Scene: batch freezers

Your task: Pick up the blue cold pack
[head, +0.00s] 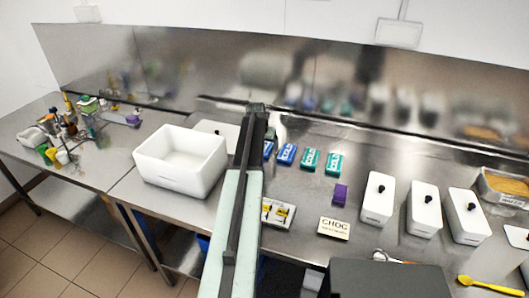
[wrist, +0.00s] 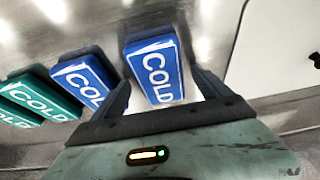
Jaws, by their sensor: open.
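A blue cold pack marked COLD (wrist: 155,68) lies on the steel counter in the wrist view. My gripper (wrist: 164,88) is open, with one finger on each side of the near end of this pack. I cannot tell whether the fingers touch it. A second blue cold pack (wrist: 80,82) lies just left of the left finger. In the head view one blue pack (head: 287,153) shows clearly, and another (head: 268,150) is partly hidden by my arm. My gripper's fingers cannot be made out in the head view.
Green cold packs (head: 309,160) (head: 333,162) lie right of the blue ones. A purple block (head: 340,194), a CHOC sign (head: 334,228) and white lidded tubs (head: 378,200) stand further right. An open white bin (head: 181,183) stands left of my arm.

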